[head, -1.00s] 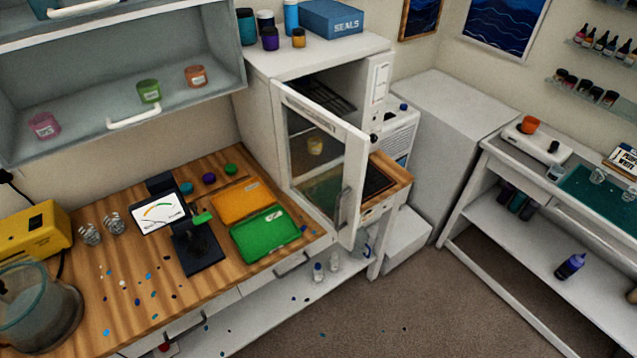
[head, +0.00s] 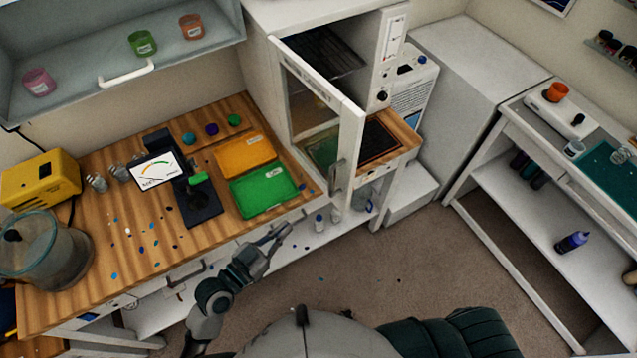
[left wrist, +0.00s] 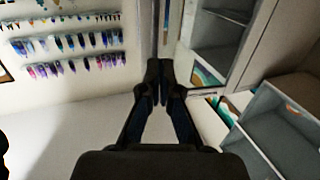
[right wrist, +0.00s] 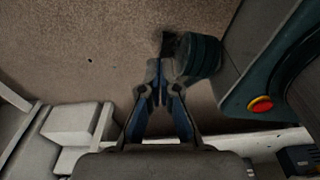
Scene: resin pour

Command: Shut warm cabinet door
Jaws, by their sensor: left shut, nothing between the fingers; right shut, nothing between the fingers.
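The warm cabinet (head: 262,75) stands on the wooden bench, and its dark inside with a wire shelf (head: 325,50) shows. Its glass-fronted white door (head: 352,140) stands open, swung out toward the front, with a grey handle (head: 337,177) on its outer edge. My left gripper (head: 284,232) is shut and empty, in front of the bench edge, below and left of the door and apart from it. Its closed fingers also show in the left wrist view (left wrist: 160,80). My right gripper (right wrist: 158,85) is shut and empty over the floor in the right wrist view; the head view does not show it.
Green (head: 264,190) and orange (head: 245,154) trays lie left of the door. A dark meter stand (head: 195,198), a yellow box (head: 40,178) and a clear pot (head: 45,248) are on the bench. Open carpet (head: 440,250) lies between the bench and the right-hand table.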

